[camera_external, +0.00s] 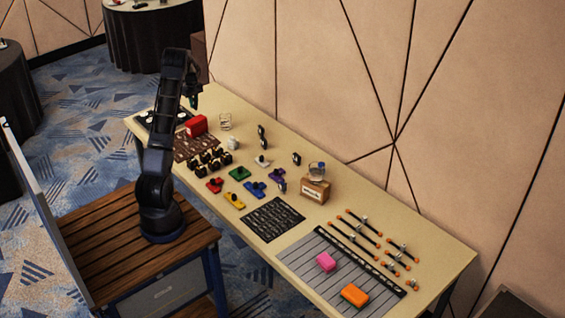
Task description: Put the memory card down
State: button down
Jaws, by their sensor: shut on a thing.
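My gripper (194,104) points down at the end of my raised arm, above the far left part of the long table (446,255). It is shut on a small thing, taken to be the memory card. The card is too small and dark to make out at the fingers. Below and near the gripper are a red box (196,125) and a dark tray (158,118) with pale round things at the table's left end. A clear gap seems to lie between the gripper and the tabletop.
A brown patterned mat (193,147), dark round pieces (208,160), and coloured pieces (239,173) fill the left and middle. A black grid mat (272,219), a brown box (314,189), a striped mat (337,266) with pink and orange blocks, and several rods (355,235) lie rightward.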

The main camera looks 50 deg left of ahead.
jog(key=shift+f, duration=3.35)
jog(key=shift+f, duration=0.1)
jog(key=c, duration=1.3)
grip_release()
